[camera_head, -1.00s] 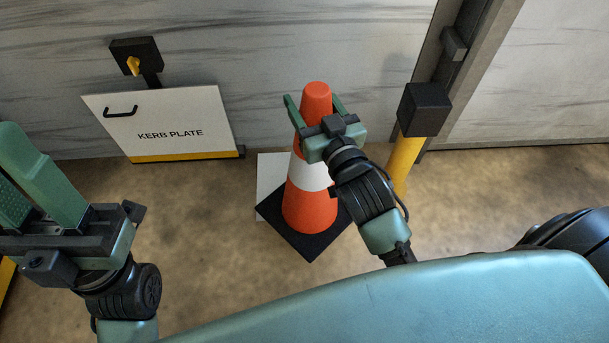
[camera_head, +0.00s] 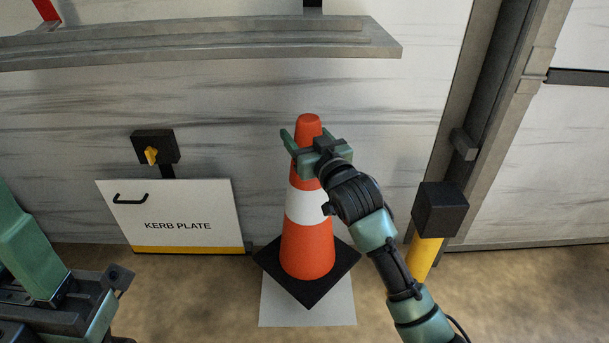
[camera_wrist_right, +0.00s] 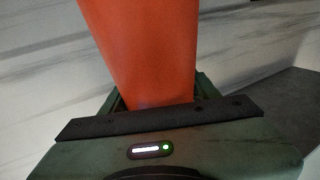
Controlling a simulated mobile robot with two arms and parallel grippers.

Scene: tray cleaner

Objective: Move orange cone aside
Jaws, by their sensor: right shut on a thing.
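The orange cone (camera_head: 307,253) has a white band and a black square base (camera_head: 268,258). It is upright in the middle of the head view. My right gripper (camera_head: 311,143) is shut on its upper part, just below the tip. The orange surface also fills the top of the right wrist view (camera_wrist_right: 145,45), between the fingers. The base overlaps a white floor sheet (camera_head: 307,308); whether it touches the floor is unclear. My left gripper (camera_head: 25,245) is partly cut off at the left edge, away from the cone, and its opening is hidden.
A white "KERB PLATE" panel (camera_head: 178,210) stands at the wall, left of the cone, below a black box with a yellow knob (camera_head: 155,148). A black-topped yellow post (camera_head: 424,258) stands close on the right. A grey shelf (camera_head: 200,45) juts out above.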

